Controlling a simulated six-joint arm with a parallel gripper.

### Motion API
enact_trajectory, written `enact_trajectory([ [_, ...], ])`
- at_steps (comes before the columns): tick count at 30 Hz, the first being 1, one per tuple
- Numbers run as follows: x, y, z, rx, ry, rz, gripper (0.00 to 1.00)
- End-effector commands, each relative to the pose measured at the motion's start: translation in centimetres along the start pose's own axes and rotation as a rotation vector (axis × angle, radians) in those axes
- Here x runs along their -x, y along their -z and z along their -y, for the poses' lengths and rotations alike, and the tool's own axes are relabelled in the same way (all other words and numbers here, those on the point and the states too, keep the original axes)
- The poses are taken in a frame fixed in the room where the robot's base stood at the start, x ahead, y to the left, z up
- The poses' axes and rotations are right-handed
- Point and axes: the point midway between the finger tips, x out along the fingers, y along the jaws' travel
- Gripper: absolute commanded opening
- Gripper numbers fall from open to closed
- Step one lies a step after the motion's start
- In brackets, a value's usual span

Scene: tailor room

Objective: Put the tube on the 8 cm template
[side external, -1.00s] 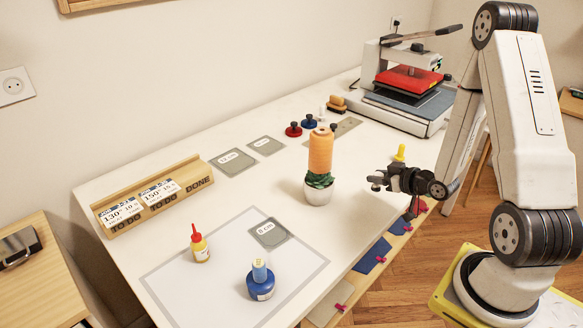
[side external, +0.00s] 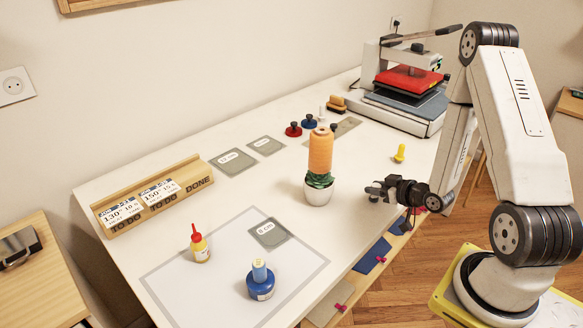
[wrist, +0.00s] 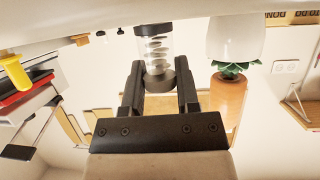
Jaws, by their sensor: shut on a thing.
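My gripper (side external: 374,190) is low over the right side of the table, right of the potted plant. In the wrist view, my gripper (wrist: 160,76) is shut on the grey end of a clear tube (wrist: 154,42) with pale discs or coils inside. The tube cannot be made out in the side view. The template marked 8 cm (side external: 268,234), a grey rounded plate, lies flat at the mat's upper right corner. Nothing stands on it. My gripper is to its right and apart from it.
A blue bottle (side external: 260,284) and a yellow red-tipped bottle (side external: 200,248) stand on the pale mat (side external: 225,285). A yellow object (side external: 399,153) and heat press (side external: 400,100) are behind.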

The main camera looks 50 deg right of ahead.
Motion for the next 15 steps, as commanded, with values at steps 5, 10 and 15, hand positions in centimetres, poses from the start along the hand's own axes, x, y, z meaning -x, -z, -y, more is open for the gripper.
enact_trajectory([
  [5, -0.12, -0.26, 0.00, 0.000, 0.000, 0.000, 0.00],
  [10, -0.15, -0.35, -0.01, 0.000, 0.000, 0.000, 0.71],
  [15, -0.15, -0.35, 0.00, 0.000, 0.000, 0.000, 0.75],
])
